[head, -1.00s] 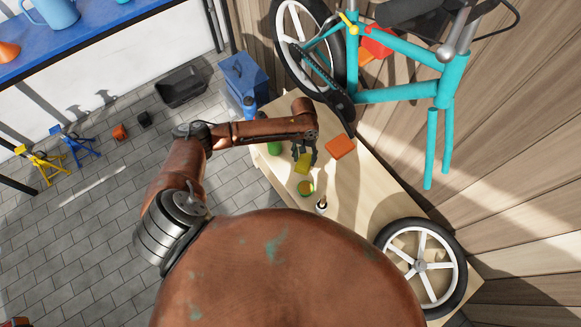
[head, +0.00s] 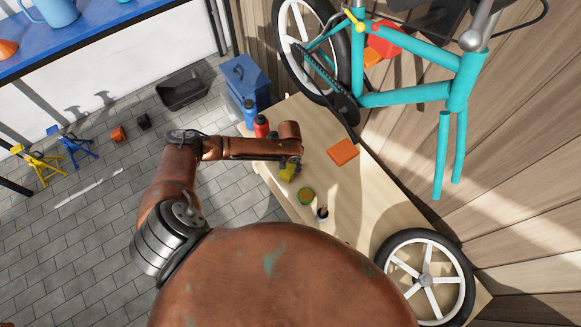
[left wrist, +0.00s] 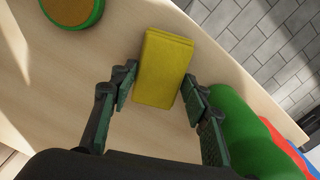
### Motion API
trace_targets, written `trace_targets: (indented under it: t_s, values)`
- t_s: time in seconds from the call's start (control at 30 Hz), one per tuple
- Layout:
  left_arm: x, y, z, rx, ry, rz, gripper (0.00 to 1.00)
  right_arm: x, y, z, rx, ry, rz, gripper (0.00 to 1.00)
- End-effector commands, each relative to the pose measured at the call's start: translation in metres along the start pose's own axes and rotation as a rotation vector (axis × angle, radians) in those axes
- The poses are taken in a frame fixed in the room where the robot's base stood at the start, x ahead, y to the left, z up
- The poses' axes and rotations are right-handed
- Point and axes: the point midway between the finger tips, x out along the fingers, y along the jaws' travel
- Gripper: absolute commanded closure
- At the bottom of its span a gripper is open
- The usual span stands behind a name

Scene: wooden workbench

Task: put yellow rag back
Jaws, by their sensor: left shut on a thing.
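The yellow rag (head: 287,173) is a folded block near the left edge of the workbench in the head view. In the left wrist view the rag (left wrist: 163,68) lies between the two finger pads of my left gripper (left wrist: 160,112). My left gripper (head: 291,168) is shut on the rag; the arm above partly covers it in the head view. I cannot tell how far the rag is above the bench top. My right gripper is in no view.
An orange rag (head: 343,152) lies right of my gripper. A round green tin (head: 306,195) and a small bottle (head: 322,213) stand nearer me. Red (head: 261,126) and blue (head: 249,112) bottles stand behind the arm. A green bottle (left wrist: 245,130) is close beside the gripper.

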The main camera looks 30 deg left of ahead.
Motion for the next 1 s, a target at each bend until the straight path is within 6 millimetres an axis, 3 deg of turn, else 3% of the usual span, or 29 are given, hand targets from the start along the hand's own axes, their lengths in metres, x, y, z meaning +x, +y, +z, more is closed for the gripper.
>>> trace_targets:
  t_s: [0.07, 0.3, 0.33, 0.57, 0.87, 1.0]
  values:
    - [0.009, 0.0, -0.001, -0.001, 0.0, 0.0, 0.77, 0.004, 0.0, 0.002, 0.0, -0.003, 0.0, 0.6]
    - [0.008, 0.0, -0.001, 0.0, 0.001, 0.0, 0.8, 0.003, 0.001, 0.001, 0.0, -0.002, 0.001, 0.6]
    - [0.008, 0.0, -0.001, 0.0, 0.001, 0.0, 0.56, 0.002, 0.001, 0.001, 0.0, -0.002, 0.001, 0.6]
    - [0.008, 0.0, 0.0, -0.001, 0.001, 0.0, 0.4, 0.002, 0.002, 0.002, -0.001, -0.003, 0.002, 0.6]
    - [0.006, 0.0, 0.0, -0.001, 0.001, 0.0, 0.4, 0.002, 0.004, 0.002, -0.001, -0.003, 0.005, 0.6]
    - [-0.008, 0.0, -0.001, 0.0, 0.003, 0.0, 0.4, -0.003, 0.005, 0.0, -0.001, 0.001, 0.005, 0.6]
